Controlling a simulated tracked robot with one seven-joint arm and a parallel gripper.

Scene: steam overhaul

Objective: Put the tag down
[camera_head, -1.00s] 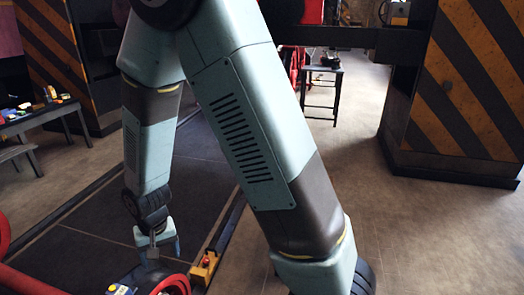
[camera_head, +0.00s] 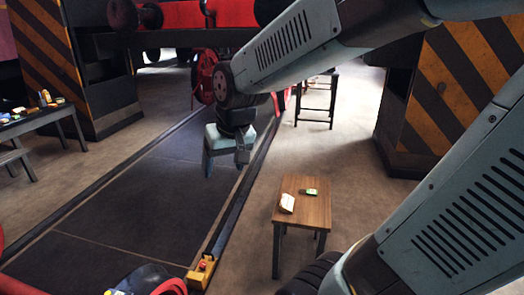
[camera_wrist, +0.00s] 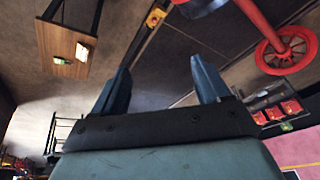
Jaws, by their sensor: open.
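My gripper (camera_head: 225,168) hangs fingers-down above the dark floor lane in the head view, left of and apart from a small wooden table (camera_head: 318,213). In the wrist view its two fingers (camera_wrist: 159,68) are spread with nothing between them. A small green item (camera_head: 311,192) and a whitish block-like item (camera_head: 287,203) lie on the table. I cannot tell whether either is the tag. The table also shows at the upper left of the wrist view (camera_wrist: 61,62), with two small items on it.
A yellow block with a red button (camera_head: 202,270) sits at the lane's near right edge. A dark stool (camera_head: 318,100) stands behind the table. A bench with small objects (camera_head: 42,117) is at the left. Striped pillars (camera_head: 465,75) flank the lane. Red wheeled machinery (camera_head: 203,75) is behind my gripper.

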